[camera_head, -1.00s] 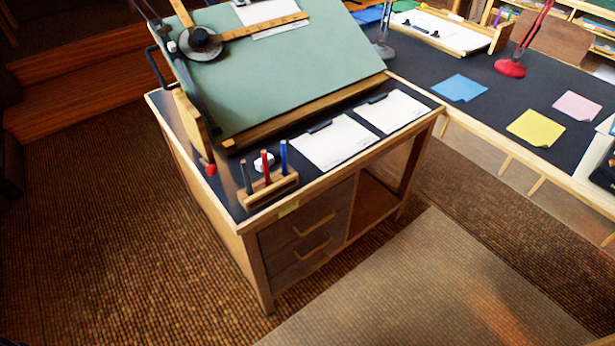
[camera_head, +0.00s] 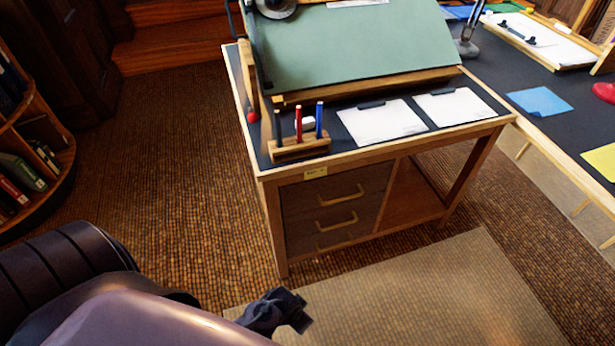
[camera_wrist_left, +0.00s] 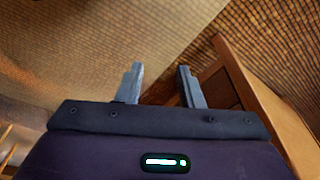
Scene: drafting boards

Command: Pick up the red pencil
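The red pencil (camera_head: 299,124) stands upright in a small wooden holder (camera_head: 300,149) on the front left part of the desk. It is between a dark pencil (camera_head: 279,129) on its left and a blue one (camera_head: 319,119) on its right. My left gripper (camera_head: 290,311) is low in front of the desk, well below and apart from the holder. In the left wrist view my left gripper (camera_wrist_left: 160,84) has its two fingers spread with nothing between them. My right gripper shows in neither view.
A tilted green drafting board (camera_head: 360,45) rises behind the holder. A red knob (camera_head: 253,117) is at its left edge. White sheets on clipboards (camera_head: 382,122) lie right of the holder. The desk's drawers (camera_head: 335,205) face me. Carpet is open at the left.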

